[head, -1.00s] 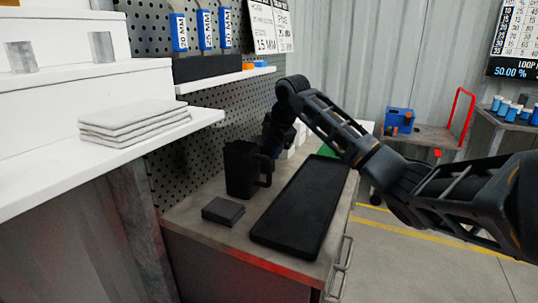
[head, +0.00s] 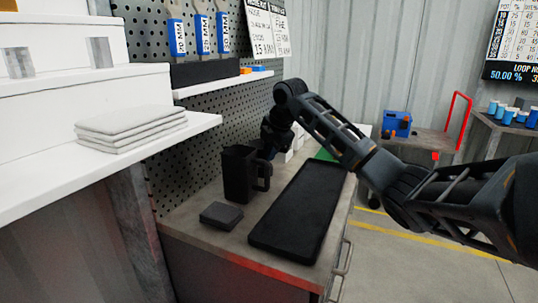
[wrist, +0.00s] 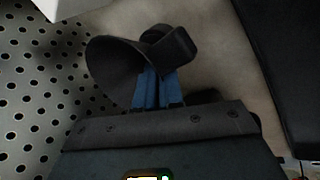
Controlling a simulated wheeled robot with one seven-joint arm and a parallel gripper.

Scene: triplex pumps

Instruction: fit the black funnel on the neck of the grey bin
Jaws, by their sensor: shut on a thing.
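The black funnel (wrist: 115,65) shows in the wrist view, its wide cone tilted and opening toward the left. My gripper (wrist: 158,88) has its two blue fingers close together on the funnel, near the thick black loop at its right. The exact grip point is partly hidden. In the head view my gripper (head: 270,142) is low over the back of the workbench, behind a black jug, and the funnel cannot be made out there. I cannot identify the grey bin or its neck in either view.
The black jug (head: 239,174) with a handle, a small dark block (head: 221,215) and a long black tray (head: 298,212) occupy the bench (head: 205,247). A perforated panel (head: 205,120) rises close behind. Folded grey cloths (head: 130,128) lie on a white shelf at left.

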